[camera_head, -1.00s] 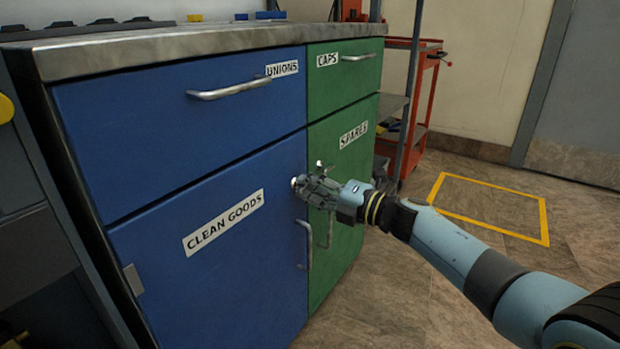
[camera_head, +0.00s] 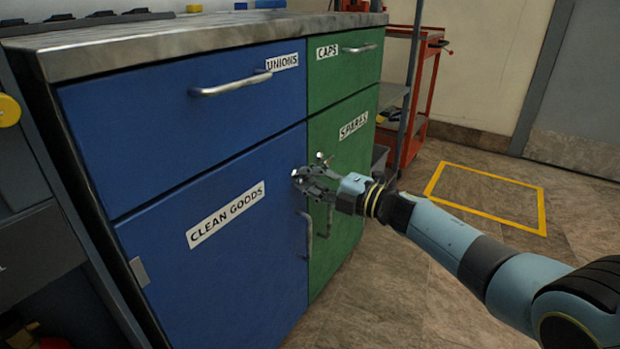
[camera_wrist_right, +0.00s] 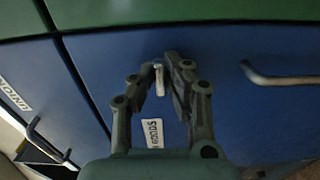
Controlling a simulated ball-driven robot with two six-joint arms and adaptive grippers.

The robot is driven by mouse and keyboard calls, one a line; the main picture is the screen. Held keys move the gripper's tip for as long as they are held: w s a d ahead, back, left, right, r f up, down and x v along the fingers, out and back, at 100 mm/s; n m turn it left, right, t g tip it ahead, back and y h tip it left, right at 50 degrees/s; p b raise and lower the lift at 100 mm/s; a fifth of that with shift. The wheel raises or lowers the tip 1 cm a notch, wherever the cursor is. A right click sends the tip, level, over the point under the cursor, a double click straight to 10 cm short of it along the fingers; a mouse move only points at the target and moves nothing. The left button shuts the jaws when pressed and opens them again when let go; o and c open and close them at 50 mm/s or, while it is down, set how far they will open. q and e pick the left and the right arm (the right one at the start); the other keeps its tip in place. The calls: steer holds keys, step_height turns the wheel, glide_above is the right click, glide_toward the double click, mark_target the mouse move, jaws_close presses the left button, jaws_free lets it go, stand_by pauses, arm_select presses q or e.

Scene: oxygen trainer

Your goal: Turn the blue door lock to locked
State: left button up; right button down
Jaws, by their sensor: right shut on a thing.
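The blue door (camera_head: 240,262) with the CLEAN GOODS label is closed in the head view. Its lock (camera_head: 296,173) sits near the door's upper right edge, mostly hidden by my right gripper (camera_head: 303,178). In the right wrist view, the lock's pale turn piece (camera_wrist_right: 159,78) stands between the two fingertips of the right gripper (camera_wrist_right: 161,76). The right gripper is shut on the lock. The lock's markings are not visible, so I cannot tell its setting. My left gripper is not in view.
The blue door's handle (camera_head: 307,235) hangs just below the lock. The green SPARES door (camera_head: 345,170) is to the right with its own handle. A red cart (camera_head: 418,105) stands behind. Floor inside the yellow outline (camera_head: 487,195) is clear.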

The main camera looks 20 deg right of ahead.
steer(key=c, duration=1.4)
jaws_free()
steer(key=shift+d, duration=0.1)
steer(key=shift+o, duration=0.2)
steer(key=v, duration=1.2)
